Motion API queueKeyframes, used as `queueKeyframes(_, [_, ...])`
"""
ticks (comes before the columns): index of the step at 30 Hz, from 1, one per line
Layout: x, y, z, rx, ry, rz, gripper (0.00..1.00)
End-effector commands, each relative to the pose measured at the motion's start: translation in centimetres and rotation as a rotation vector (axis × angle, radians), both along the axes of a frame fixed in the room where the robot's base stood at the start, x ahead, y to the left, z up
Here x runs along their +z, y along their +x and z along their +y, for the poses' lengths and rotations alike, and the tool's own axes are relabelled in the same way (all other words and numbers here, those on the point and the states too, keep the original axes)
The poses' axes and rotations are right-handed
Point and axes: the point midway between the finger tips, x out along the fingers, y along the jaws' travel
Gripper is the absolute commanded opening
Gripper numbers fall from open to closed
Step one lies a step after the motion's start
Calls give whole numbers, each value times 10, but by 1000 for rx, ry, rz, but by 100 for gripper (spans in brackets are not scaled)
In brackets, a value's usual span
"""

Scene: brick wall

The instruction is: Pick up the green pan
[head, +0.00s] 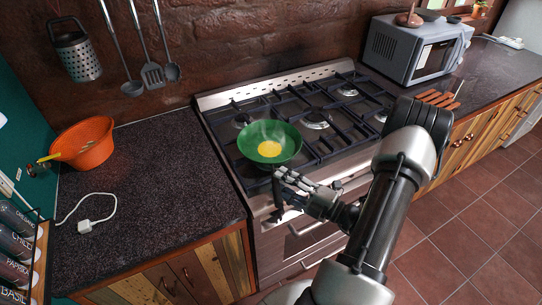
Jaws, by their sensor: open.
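The green pan (284,150) sits on the front left burner of the gas stove. Something yellow and round (270,148), like an egg yolk, lies in it, with faint steam above. The pan's handle is not clearly visible; my gripper may hide it. My gripper (279,190) is open just in front of the pan's near edge, over the stove's front edge. I cannot tell whether it touches the pan.
The stove (322,118) has black grates and other free burners. An orange colander (84,140) and a white cable (87,226) lie on the left counter (165,165). A microwave (415,50) stands on the right counter. Utensils (152,74) and a grater (78,55) hang on the wall.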

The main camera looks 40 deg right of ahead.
Motion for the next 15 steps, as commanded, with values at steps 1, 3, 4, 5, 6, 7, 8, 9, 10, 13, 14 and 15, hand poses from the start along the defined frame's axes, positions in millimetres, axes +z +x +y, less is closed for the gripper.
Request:
queueKeyframes(1, [-5,9,3,6,-1,-1,41])
queueKeyframes(3, [-3,18,6,5,-1,-1,41])
queueKeyframes(4, [-2,21,6,4,-2,-1,41])
queueKeyframes(5, [-2,24,7,4,-2,-1,41])
queueKeyframes(6, [-1,26,7,3,-2,0,41])
queueKeyframes(7, [-1,27,8,2,-2,0,41])
queueKeyframes(8, [-1,28,8,1,-2,-1,41])
queueKeyframes(9, [0,29,8,1,-1,-1,41])
queueKeyframes(10, [0,29,8,0,-1,0,41])
queueKeyframes(13, [0,28,8,0,-1,0,41])
queueKeyframes(14, [0,28,8,0,-1,0,41])
queueKeyframes(15, [0,28,8,0,-1,0,38])
